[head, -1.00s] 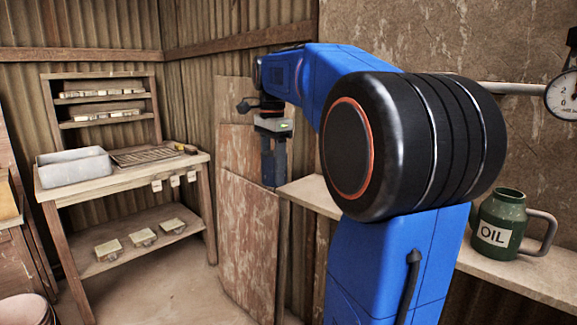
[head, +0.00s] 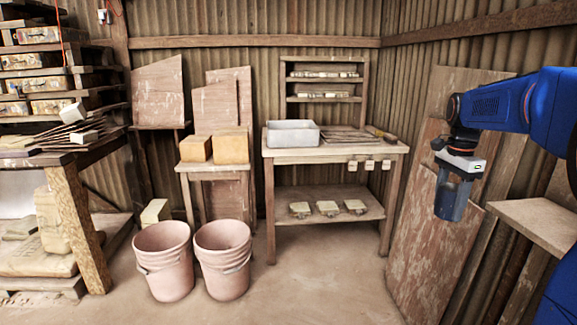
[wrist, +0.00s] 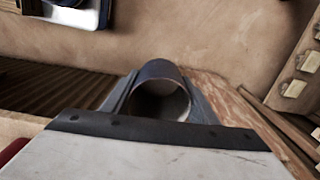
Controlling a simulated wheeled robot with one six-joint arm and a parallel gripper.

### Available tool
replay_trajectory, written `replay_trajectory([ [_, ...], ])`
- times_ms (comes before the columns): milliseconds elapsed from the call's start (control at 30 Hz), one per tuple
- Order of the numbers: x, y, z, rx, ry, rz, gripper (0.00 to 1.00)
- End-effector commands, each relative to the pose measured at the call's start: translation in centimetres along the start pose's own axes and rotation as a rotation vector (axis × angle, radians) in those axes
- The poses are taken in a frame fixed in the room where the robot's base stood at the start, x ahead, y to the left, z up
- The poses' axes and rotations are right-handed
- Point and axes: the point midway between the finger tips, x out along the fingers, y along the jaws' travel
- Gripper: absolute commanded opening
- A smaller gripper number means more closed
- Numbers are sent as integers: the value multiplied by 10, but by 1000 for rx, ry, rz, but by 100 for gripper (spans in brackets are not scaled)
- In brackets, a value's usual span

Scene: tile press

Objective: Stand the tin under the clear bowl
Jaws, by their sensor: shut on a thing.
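My gripper (head: 455,183) hangs at the right of the head view, pointing down. It is shut on a dark grey, round, hollow tin (wrist: 160,100), seen in the wrist view between the two fingers with its open mouth toward the camera. In the head view the tin is hard to tell apart from the fingers. It is held in the air, clear of any surface. I cannot make out the clear bowl in either current view.
A wooden bench (head: 335,151) with a grey metal tub (head: 292,134) stands at the back. Two pink buckets (head: 163,262) stand on the floor. Boards (head: 440,225) lean on the right wall, behind my gripper. A pale shelf (head: 535,215) is at right. The middle floor is clear.

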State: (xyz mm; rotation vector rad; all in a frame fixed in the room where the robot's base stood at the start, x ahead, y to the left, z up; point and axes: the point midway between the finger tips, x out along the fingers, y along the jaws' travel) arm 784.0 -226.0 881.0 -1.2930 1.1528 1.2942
Motion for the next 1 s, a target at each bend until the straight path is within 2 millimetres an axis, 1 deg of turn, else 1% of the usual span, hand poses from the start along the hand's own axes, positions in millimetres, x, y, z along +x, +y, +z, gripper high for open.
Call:
replay_trajectory([
  [33, 21, -14, 1, -47, -3, 6, 31],
  [167, 70, -46, 4, -179, -3, 6, 31],
  [200, 86, -55, 6, -220, -3, 6, 31],
  [367, 150, -87, 15, -382, -4, 7, 31],
  [400, 165, -94, 18, -423, -3, 6, 31],
  [467, 190, -104, 23, -483, -4, 6, 31],
  [500, 206, -110, 26, -523, -4, 7, 31],
  [667, 271, -130, 42, -685, -4, 5, 31],
  [700, 287, -134, 46, -726, -4, 5, 31],
  [833, 340, -144, 62, -858, -4, 5, 31],
  [1000, 407, -150, 84, -1029, -4, 5, 31],
])
